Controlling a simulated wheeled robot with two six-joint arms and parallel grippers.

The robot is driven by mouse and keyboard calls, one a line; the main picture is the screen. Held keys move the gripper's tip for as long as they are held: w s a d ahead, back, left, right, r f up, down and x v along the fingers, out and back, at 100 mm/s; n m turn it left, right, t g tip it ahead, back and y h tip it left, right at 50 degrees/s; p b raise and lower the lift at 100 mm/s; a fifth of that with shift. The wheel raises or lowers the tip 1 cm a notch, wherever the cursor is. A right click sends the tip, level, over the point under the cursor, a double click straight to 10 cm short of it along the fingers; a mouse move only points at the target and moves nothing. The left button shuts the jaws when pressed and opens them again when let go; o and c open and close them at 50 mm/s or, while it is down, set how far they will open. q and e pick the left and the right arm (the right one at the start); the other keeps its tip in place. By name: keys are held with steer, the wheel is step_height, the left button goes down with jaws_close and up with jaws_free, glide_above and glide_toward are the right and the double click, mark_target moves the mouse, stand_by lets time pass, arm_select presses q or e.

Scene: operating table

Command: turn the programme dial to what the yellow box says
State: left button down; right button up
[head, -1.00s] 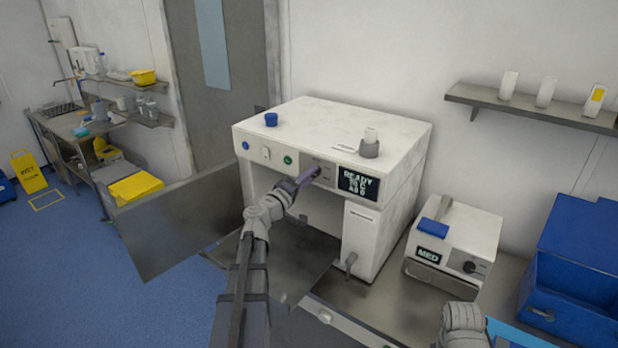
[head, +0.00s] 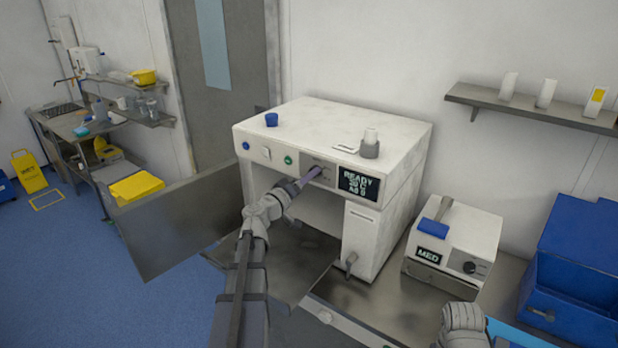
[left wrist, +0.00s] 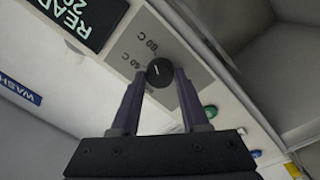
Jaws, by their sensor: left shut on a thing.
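The programme dial (left wrist: 159,71) is a round black knob with a white pointer line, on a grey panel marked with temperatures, apparently 60 C and 80 C. My left gripper (head: 316,173) is at the front panel of the white washer (head: 400,150). In the left wrist view its fingers (left wrist: 157,84) lie on either side of the dial, shut on it. The washer's display (head: 358,183) reads READY, 20 C and A0 0. A yellow box-like thing (head: 136,187) stands at the left; no writing on it is legible.
A smaller white device (head: 455,240) showing MED and a blue bin (head: 575,270) stand at the right. A wall shelf (head: 530,108) holds white containers, one with a yellow label.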

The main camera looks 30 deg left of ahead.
arm_select(q)
steer(key=shift+d, duration=0.1)
steer(key=shift+c, duration=2)
jaws_free()
steer(key=shift+s, duration=0.15)
steer(key=s+a, duration=0.1)
steer(key=s, duration=0.6)
steer(key=shift+s+f, duration=0.25)
steer(key=shift+s, duration=0.05)
steer(key=d+f+m+g+h+b, duration=0.1)
steer(key=d+f+m+g+h, duration=0.15)
steer(key=d+f, duration=0.45)
steer(key=s+d+f+m+g+h+b, duration=0.1)
steer(key=d+f+m+g+h, duration=0.2)
steer(key=d, duration=0.9)
steer(key=d+f+m+g+h+b, duration=0.1)
steer(key=d+f+m+g, duration=0.1)
steer(key=d+f+g, duration=0.5)
steer(key=s+d+f+m+g+y+b, duration=0.1)
steer(key=s+d+f+m+g+y, duration=0.1)
steer(key=s+d+f+y, duration=0.3)
steer(key=s+d+f+m+g+y+b, duration=0.2)
steer(key=s+d+f+g+y, duration=0.2)
steer(key=s, duration=0.9)
steer(key=d+f+y, duration=0.1)
steer(key=d+f, duration=0.2)
